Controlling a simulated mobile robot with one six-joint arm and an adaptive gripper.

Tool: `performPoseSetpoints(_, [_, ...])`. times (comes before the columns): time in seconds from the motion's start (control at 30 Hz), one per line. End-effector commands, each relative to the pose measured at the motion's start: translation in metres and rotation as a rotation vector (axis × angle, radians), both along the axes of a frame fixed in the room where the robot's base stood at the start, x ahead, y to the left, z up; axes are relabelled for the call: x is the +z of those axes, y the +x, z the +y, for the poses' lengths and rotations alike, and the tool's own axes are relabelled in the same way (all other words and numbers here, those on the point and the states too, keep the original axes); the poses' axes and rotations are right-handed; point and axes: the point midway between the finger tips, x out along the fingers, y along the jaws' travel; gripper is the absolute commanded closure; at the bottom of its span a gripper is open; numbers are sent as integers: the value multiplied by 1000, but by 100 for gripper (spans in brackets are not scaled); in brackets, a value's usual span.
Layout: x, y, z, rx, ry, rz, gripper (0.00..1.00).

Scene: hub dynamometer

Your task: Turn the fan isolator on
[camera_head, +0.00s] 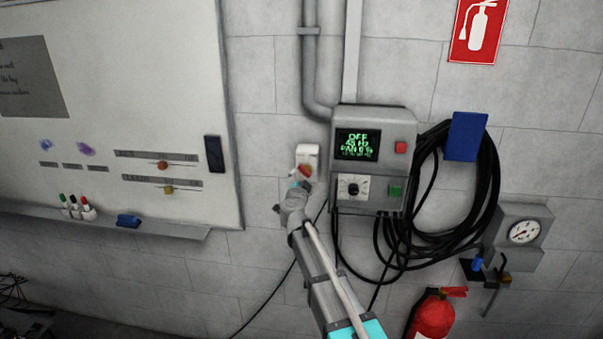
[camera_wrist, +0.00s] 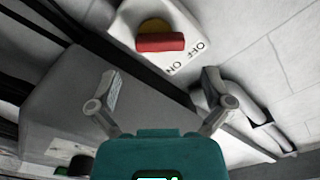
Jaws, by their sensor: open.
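The fan isolator (camera_head: 308,152) is a small white box on the wall, just left of the grey control box. Its red handle (camera_head: 305,171) is partly hidden by my gripper in the head view. In the wrist view the isolator (camera_wrist: 186,22) is at the top, with the red handle (camera_wrist: 160,42) across a yellow disc and OFF and ON printed beside it. I cannot tell for sure which mark the handle points to. My gripper (camera_wrist: 161,84) is open and empty, its fingers apart. In the wrist view the handle appears beyond the fingertips, between their lines. My gripper also shows in the head view (camera_head: 299,186).
The grey control box (camera_head: 375,118) has a display reading OFF, a knob, and red and green buttons. A black cable coil (camera_head: 488,195) hangs to its right. A whiteboard (camera_head: 130,80) with a ledge is to the left. A red extinguisher (camera_head: 433,316) stands at lower right.

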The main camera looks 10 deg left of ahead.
Motion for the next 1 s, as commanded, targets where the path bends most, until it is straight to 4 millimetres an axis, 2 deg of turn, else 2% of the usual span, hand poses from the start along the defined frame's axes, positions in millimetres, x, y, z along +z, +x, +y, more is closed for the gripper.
performPoseSetpoints(0.03, [0, 12, 1, -1, 0, 0, 0])
performPoseSetpoints(0.2, [0, 35, -1, -1, 0, 0, 0])
performPoseSetpoints(0.4, [0, 52, -2, 0, 0, 0, 0])
performPoseSetpoints(0.87, [0, 57, -3, 0, 0, 0, 0])
performPoseSetpoints(1.0, [0, 57, -3, -1, 0, 0, 26])
